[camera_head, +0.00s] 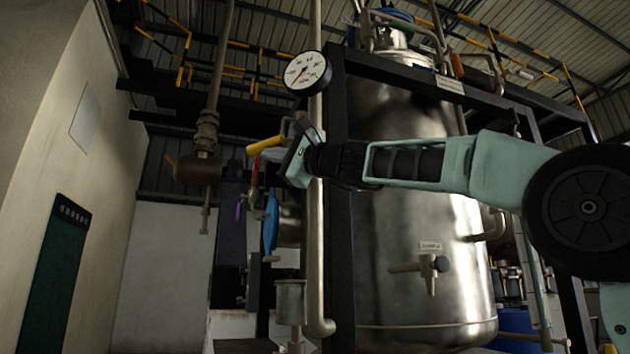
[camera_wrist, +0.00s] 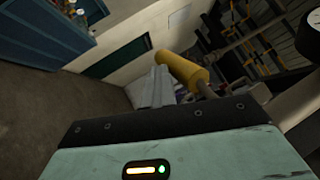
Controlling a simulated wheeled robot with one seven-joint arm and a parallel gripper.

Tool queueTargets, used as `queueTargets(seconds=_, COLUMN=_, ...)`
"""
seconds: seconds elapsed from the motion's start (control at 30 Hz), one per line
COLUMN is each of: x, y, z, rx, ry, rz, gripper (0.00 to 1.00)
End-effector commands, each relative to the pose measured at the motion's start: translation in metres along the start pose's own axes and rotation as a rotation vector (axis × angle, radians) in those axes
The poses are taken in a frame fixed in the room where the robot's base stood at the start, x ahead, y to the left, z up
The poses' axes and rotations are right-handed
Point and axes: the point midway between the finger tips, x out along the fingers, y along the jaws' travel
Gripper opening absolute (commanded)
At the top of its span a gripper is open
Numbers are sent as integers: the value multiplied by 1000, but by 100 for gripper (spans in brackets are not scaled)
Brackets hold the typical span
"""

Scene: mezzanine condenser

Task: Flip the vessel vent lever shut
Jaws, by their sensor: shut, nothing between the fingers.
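A yellow lever handle (camera_head: 266,145) sticks out to the left from the pipework beside the steel vessel (camera_head: 405,230). It lies nearly level, dipping slightly to the left. My gripper (camera_head: 288,163) is just below and to the right of it, shut and empty. In the wrist view the yellow handle (camera_wrist: 181,70) is just right of my shut fingers (camera_wrist: 152,88), very close to them. I cannot tell whether they touch. The lever's pivot is mostly hidden behind my gripper, and no label on it can be read.
A round gauge (camera_head: 308,72) is above my gripper, on an upright pipe (camera_head: 316,255). A blue handle (camera_head: 271,224) hangs below. A black frame post (camera_head: 340,270) stands before the vessel. A sample tap (camera_head: 428,266) is low on the vessel. A brown valve body (camera_head: 197,168) is left.

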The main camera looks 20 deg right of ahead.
Motion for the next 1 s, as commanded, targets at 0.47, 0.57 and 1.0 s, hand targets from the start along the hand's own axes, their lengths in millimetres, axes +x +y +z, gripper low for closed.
queueTargets(seconds=0.47, x=6, y=-5, z=1, rx=8, ry=-18, rz=-104, gripper=0)
queueTargets(seconds=0.57, x=6, y=-6, z=1, rx=9, ry=-18, rz=-106, gripper=0)
queueTargets(seconds=1.0, x=6, y=-2, z=1, rx=9, ry=-18, rz=-106, gripper=0)
